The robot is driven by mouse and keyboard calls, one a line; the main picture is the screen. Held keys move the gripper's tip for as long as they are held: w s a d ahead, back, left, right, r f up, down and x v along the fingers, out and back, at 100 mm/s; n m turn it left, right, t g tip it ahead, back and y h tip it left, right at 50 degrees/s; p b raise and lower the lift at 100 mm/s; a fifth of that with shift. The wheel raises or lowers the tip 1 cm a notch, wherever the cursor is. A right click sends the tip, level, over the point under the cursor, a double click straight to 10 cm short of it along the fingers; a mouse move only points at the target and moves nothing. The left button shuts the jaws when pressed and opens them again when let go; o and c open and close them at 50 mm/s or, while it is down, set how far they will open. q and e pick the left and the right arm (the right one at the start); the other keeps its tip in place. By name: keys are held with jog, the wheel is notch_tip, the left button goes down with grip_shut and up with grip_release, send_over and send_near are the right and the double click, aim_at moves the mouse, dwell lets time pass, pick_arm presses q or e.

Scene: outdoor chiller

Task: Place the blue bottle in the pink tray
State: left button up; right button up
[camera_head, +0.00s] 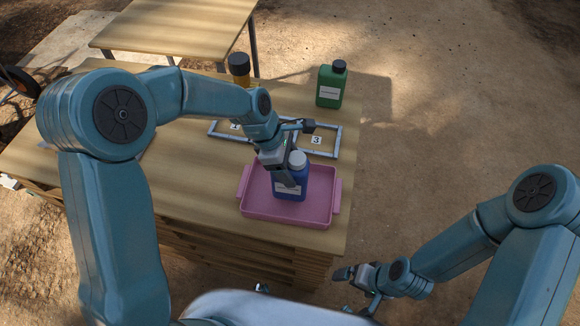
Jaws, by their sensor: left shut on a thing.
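The blue bottle (292,186) with a pale cap and a white label is upright over the pink tray. The pink tray (287,215) lies near the front right edge of the wooden table. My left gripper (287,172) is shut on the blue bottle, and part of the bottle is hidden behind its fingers. I cannot tell whether the bottle's base touches the tray floor. My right gripper (347,274) is low at the front, off the table and away from the tray; its finger gap is not clear.
A green bottle (331,88) with a black cap stands at the table's back right. An amber bottle (240,70) with a dark lid stands at the back. A grey frame with numbered cells (322,153) lies behind the tray. Another wooden table (180,27) is farther back.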

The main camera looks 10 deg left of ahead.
pick_arm(q)
jog(key=shift+w+f, duration=0.1)
jog(key=shift+f, duration=0.55)
jog(key=o, duration=1.7)
jog(key=shift+f, duration=0.15)
jog(key=shift+r, duration=0.25)
jog(key=v, duration=1.2)
